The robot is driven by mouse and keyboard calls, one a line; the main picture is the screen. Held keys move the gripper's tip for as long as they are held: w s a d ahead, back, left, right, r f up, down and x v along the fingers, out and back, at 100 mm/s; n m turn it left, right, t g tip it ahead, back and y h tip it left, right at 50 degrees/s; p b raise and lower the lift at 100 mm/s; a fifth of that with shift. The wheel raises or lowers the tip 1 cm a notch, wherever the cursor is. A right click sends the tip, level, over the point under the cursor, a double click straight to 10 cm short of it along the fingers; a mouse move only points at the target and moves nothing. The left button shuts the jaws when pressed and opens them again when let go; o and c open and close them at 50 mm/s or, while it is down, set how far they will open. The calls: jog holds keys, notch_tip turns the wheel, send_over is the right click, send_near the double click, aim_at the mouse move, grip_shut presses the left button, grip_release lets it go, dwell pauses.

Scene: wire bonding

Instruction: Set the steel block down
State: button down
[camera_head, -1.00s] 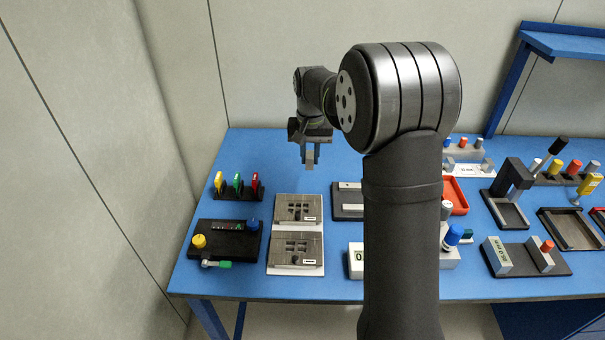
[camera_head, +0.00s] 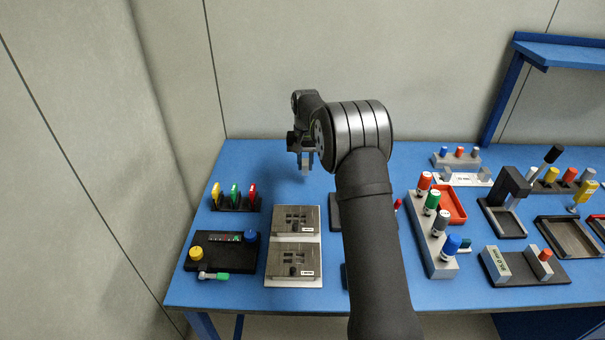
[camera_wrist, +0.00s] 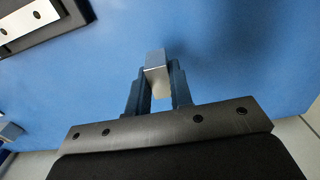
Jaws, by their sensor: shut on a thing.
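My gripper (camera_head: 305,168) is above the back left part of the blue table in the head view. It is shut on the steel block (camera_wrist: 157,74), a small bright metal block between the two fingers in the wrist view. The block's end sticks out past the fingertips. Bare blue table top (camera_wrist: 215,50) shows around the block in the wrist view. I cannot tell whether the block touches the table.
Left of centre stand two steel fixtures on a white plate (camera_head: 294,283), a rack of coloured tools (camera_head: 235,200) and a black control box (camera_head: 222,256). Right of my arm is a grey rack of coloured bottles (camera_head: 436,240). The table's back left is clear.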

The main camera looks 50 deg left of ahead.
jog(key=shift+s+a+f, duration=0.2)
jog(key=shift+a+f, duration=0.15)
jog(key=shift+a, duration=0.1)
jog(key=shift+f, duration=1.85)
jog(key=shift+f, duration=0.1)
jog(key=shift+f, duration=0.1)
jog(key=c, duration=1.3)
grip_release()
notch_tip(320, 180, up, 12)
jog(key=shift+r, duration=0.15)
